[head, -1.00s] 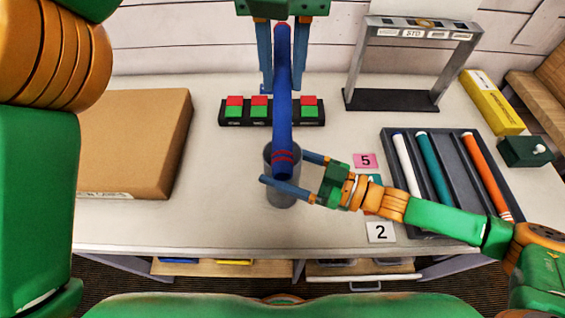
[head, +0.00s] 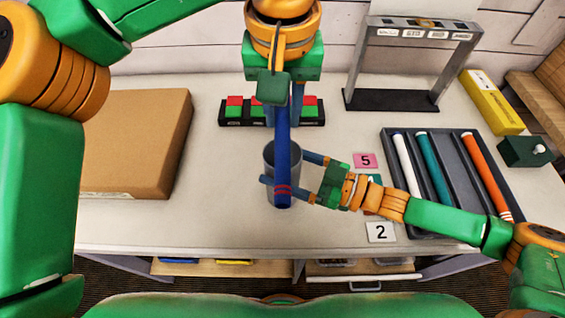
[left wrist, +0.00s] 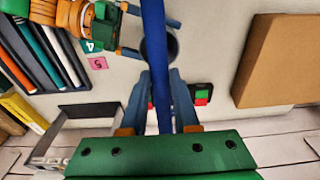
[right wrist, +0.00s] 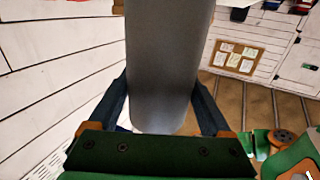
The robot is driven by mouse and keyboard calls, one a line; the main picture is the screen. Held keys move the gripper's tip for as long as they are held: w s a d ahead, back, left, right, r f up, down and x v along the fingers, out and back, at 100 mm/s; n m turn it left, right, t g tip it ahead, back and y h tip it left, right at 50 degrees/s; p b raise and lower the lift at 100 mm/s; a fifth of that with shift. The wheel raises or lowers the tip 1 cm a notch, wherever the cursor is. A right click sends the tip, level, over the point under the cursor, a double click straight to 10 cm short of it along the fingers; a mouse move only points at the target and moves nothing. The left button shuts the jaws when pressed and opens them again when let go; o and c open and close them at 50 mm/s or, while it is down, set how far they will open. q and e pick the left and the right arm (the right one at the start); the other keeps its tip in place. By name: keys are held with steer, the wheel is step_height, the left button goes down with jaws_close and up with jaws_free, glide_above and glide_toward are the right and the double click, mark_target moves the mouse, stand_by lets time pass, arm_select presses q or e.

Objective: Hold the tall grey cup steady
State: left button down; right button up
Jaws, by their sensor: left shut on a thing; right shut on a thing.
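The tall grey cup (head: 296,178) stands upright at the middle of the table. My right gripper (head: 284,169) is shut on it from the right, one finger on each side. The cup fills the middle of the right wrist view (right wrist: 163,60), between the fingers. My left gripper (head: 284,117) is shut on a long blue grip (head: 283,150) with red bands at its near end. The grip crosses in front of the cup in the head view and over its mouth in the left wrist view (left wrist: 155,50). I cannot tell whether they touch.
Behind the cup is a black strip with red and green blocks (head: 235,112). A brown box (head: 135,145) lies left. A dark tray (head: 455,190) with white, teal and orange grips lies right, near number cards (head: 380,232). A grey stand (head: 392,100) is at the back.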

mark_target(282, 132)
arm_select(q)
steer(key=shift+f, duration=2.1)
steer(key=c, duration=0.6)
jaws_free()
steer(key=r, duration=0.4)
steer(key=s+r, duration=0.1)
steer(key=r, duration=0.7)
steer(key=shift+s, duration=0.25)
